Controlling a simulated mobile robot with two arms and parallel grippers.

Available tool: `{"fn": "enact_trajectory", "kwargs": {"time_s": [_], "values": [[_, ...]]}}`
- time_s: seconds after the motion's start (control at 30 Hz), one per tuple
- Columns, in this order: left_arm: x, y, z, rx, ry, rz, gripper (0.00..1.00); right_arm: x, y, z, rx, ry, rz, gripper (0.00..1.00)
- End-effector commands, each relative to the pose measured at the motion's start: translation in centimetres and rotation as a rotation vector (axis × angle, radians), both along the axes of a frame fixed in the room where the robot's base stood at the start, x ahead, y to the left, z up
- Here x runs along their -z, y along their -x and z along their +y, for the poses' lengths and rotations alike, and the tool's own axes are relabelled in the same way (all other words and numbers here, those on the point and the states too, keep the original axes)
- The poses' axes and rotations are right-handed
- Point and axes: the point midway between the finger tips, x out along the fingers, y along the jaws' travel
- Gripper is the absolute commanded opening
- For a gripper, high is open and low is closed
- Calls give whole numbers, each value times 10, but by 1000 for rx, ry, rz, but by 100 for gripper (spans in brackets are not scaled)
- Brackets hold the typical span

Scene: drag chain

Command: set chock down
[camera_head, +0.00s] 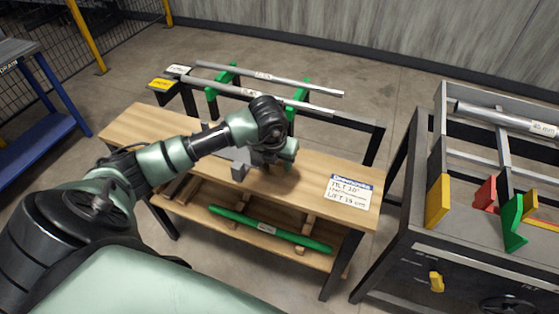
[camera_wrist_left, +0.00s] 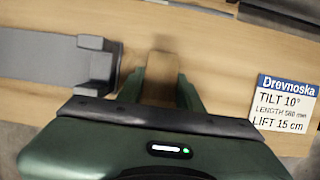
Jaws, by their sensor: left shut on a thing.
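My left gripper (camera_head: 272,160) is low over the wooden bench top (camera_head: 330,172), right of a grey bracket (camera_head: 239,165). In the left wrist view, the fingers of the gripper (camera_wrist_left: 161,92) are shut on a small brown wooden block, the chock (camera_wrist_left: 162,72). The gripper hides the chock in the head view. I cannot tell whether the chock touches the bench top. The grey bracket (camera_wrist_left: 95,65) stands apart from the fingers, to their left. My right gripper is not in view.
A sign (camera_head: 348,192) reading tilt 10° and lift 15 cm is at the bench's right end. A green bar (camera_head: 268,229) lies on the lower shelf. Metal tubes (camera_head: 265,77) rest on green supports behind. A dark machine frame (camera_head: 400,235) stands right. The bench's left end is clear.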

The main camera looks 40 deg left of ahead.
Motion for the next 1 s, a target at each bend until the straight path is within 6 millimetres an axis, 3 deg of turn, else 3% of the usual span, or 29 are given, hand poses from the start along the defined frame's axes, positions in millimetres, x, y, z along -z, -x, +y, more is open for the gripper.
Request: {"fn": "enact_trajectory", "kwargs": {"time_s": [0.2,0.23,0.3,0.7,1.0], "values": [[3,0,0,0,0,0,0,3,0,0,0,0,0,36],[1,0,0,0,0,0,44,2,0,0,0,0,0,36],[1,0,0,0,0,0,58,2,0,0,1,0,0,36],[-5,1,0,0,0,-2,58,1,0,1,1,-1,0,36],[-60,17,-4,3,-2,-5,58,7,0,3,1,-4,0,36]]}}
